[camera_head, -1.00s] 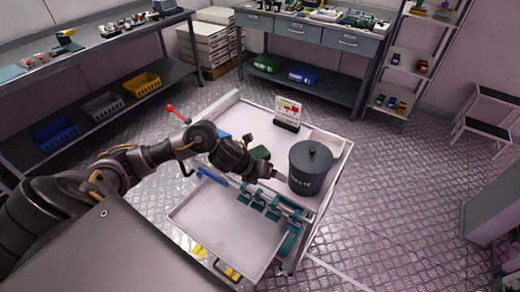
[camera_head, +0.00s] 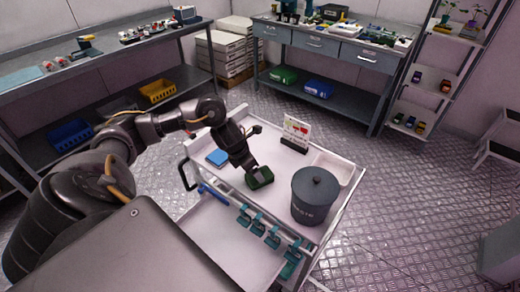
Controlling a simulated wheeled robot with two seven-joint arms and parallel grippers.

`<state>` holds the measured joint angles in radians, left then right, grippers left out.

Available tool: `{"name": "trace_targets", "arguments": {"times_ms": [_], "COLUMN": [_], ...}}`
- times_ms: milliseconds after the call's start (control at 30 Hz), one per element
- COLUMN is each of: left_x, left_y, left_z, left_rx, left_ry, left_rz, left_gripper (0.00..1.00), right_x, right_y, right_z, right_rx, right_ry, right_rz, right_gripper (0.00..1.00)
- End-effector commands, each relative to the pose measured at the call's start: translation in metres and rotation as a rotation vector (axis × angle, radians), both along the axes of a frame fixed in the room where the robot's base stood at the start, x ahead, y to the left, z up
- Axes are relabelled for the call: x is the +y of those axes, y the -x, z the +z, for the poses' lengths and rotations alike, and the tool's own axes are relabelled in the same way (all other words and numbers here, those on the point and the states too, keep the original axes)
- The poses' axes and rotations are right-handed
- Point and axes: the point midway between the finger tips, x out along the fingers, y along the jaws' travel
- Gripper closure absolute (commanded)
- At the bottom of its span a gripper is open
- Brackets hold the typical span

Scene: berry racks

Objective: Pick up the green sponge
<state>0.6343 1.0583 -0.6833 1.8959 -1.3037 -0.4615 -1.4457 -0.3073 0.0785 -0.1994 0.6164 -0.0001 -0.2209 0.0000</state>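The green sponge (camera_head: 260,178) is a dark green block on the white top of the cart, left of the grey waste bin. My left gripper (camera_head: 254,168) reaches down from the upper left and its tip is right at the sponge's upper side. The fingers are small and dark there, so I cannot tell whether they are open or shut, or whether they touch the sponge. My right gripper is not in view.
The grey lidded waste bin (camera_head: 313,197) stands on the cart's right side. An open drawer (camera_head: 228,245) with teal clips is in front.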

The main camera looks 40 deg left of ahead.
Motion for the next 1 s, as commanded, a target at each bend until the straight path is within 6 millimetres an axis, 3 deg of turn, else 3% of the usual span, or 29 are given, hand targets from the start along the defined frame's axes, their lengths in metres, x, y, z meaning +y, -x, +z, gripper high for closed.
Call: {"name": "trace_targets", "arguments": {"times_ms": [200,567,1000], "left_x": [-0.002,-0.010,-0.010], "left_y": [-0.003,-0.019,-0.020], "left_z": [-0.005,-0.048,-0.051], "left_rx": [0.001,0.001,-0.001], "left_ry": [0.000,0.001,0.000], "left_rz": [-0.001,-0.002,-0.002], "left_gripper": [0.15,0.15,0.15], "right_x": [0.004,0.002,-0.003], "right_y": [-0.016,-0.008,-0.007], "right_z": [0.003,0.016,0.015], "right_rx": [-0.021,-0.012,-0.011], "right_ry": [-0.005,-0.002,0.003], "right_rz": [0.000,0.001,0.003], "right_gripper": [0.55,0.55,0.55]}}
